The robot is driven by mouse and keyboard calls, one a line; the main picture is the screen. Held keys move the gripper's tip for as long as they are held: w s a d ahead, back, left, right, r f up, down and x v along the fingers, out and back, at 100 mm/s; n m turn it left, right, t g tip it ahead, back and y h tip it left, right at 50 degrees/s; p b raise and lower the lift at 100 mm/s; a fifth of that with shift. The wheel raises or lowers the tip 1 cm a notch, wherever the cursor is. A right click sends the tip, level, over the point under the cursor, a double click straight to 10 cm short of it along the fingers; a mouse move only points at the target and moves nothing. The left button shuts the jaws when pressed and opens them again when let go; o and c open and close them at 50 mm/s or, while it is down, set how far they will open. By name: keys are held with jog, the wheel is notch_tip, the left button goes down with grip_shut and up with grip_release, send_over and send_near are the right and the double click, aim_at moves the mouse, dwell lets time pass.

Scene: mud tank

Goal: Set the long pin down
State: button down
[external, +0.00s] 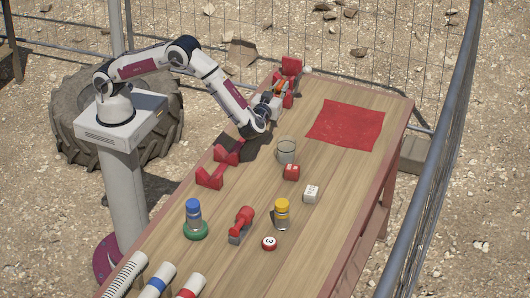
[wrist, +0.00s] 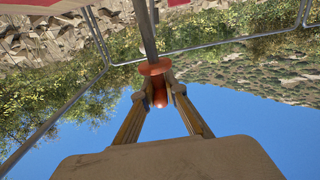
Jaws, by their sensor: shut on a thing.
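My gripper (wrist: 159,92) is shut on the long pin in the wrist view. The pin shows there as a grey rod (wrist: 147,35) running up to the top edge, with an orange-red collar (wrist: 154,67) and a rounded red end between the fingertips. In the external view my gripper (external: 281,90) is at the far left part of the table, close beside a red stand (external: 291,66). The pin is too small and covered to make out clearly there. Two red notched blocks (external: 225,154) (external: 209,178) stand along the table's left edge, nearer the camera.
A red cloth (external: 346,125) lies at the far right. A glass jar (external: 287,150), red block (external: 291,172), white cube (external: 311,193), yellow-topped bottle (external: 282,211), red tool (external: 242,224), red disc (external: 269,243) and blue-topped bottle (external: 194,213) stand mid-table. Banded tubes (external: 157,281) lie in front.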

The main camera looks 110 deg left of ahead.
jog(key=w+a+r+m+t, duration=0.3)
jog(key=w+a+r+t, duration=0.2)
jog(key=w+a+r, duration=0.3)
jog(key=w+d+r+m+t+h, duration=0.1)
jog(key=w+r+m+t+h, duration=0.15)
jog(key=w+m+t, duration=0.2)
jog(key=w+d+r+m+t+h, duration=0.1)
jog(key=w+r+m+t+h, duration=0.1)
jog(key=w+m+t+h, duration=0.25)
jog(key=shift+w+d+f+m+t+h, duration=0.75)
jog(key=shift+w+d+m+t+h, duration=1.45)
jog(key=shift+w+d+h, duration=1.85)
jog(key=d+f+m+g+h, duration=0.1)
jog(key=d+f+m+h, duration=0.5)
jog(key=d+f+h, duration=0.4)
jog(key=d, duration=0.2)
jog(key=shift+d+f, duration=0.25)
jog(key=shift+d, duration=0.1)
